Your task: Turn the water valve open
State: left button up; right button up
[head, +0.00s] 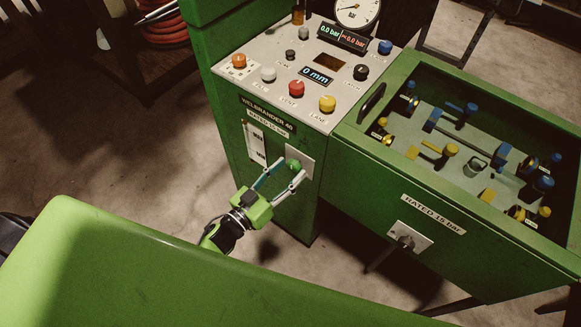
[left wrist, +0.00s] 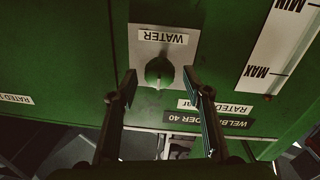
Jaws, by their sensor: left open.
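The water valve is a round green knob (head: 294,165) on a pale plate on the front of the green machine, below its control panel. In the left wrist view the knob (left wrist: 159,72) sits under the label WATER, which appears upside down. My left gripper (head: 282,178) is open, with its two fingers pointing at the plate. In the left wrist view the fingers (left wrist: 165,88) are on either side of the knob, with gaps on both sides and their tips just short of it. My right gripper is not in view.
A control panel (head: 252,90) with coloured knobs, a dial gauge (head: 356,12) and displays tops the machine. A MIN/MAX gauge (head: 255,145) is beside the valve plate. An open green tank (head: 350,140) with blue and yellow fittings is on the right.

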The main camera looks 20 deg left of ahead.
pick_arm(q)
jog(key=shift+x, duration=0.8)
jog(key=c, duration=0.9)
jog(key=shift+c, duration=1)
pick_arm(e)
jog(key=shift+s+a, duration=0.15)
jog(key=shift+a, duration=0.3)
